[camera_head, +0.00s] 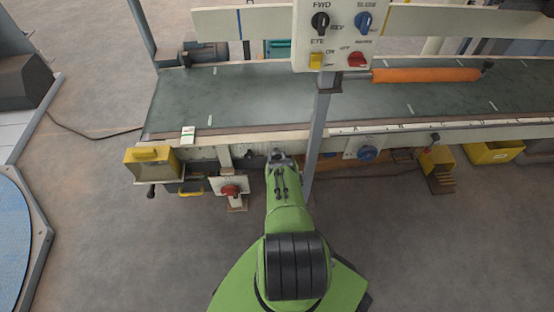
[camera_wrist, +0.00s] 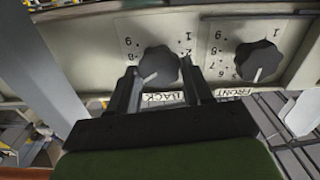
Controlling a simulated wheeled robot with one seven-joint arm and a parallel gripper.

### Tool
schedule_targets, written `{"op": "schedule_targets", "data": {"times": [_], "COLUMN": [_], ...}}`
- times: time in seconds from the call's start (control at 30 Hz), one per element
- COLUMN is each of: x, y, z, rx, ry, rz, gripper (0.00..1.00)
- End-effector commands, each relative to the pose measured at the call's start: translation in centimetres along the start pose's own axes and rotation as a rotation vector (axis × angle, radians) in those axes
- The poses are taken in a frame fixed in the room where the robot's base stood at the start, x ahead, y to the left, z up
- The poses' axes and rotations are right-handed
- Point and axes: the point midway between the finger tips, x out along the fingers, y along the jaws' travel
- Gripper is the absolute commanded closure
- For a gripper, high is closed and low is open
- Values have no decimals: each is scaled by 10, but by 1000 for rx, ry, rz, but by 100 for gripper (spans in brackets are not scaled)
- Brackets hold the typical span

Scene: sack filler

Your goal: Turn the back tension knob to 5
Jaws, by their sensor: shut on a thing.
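The back tension knob (camera_wrist: 157,62) is a dark, lobed knob on a pale dial plate above an upside-down BACK label (camera_wrist: 163,108). Its white pointer line slants to the lower left in the wrist view; the number it points at is hidden by my finger. My gripper (camera_wrist: 161,68) has one finger on each side of this knob and is shut on it. In the head view my gripper (camera_head: 279,154) reaches the conveyor's near side, and the knob is hidden there. The 1 and 2 show at the dial's right, the 8 and 9 at its left.
A similar front knob (camera_wrist: 258,60) sits close to the right, above a FRONT label (camera_wrist: 234,91), its pointer downward. A grey post (camera_head: 320,130) rises just right of my gripper, carrying a control panel (camera_head: 335,38). A red knob box (camera_head: 231,190) stands left.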

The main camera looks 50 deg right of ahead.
Motion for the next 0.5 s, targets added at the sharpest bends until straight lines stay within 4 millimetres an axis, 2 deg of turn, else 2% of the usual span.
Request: {"op": "schedule_targets", "data": {"times": [0.27,0.5], "x": [0,0], "y": [-1,-2], "z": [0,0], "rx": [-161,-381], "ry": [1,1], "rz": [-1,-1], "gripper": [81,81]}}
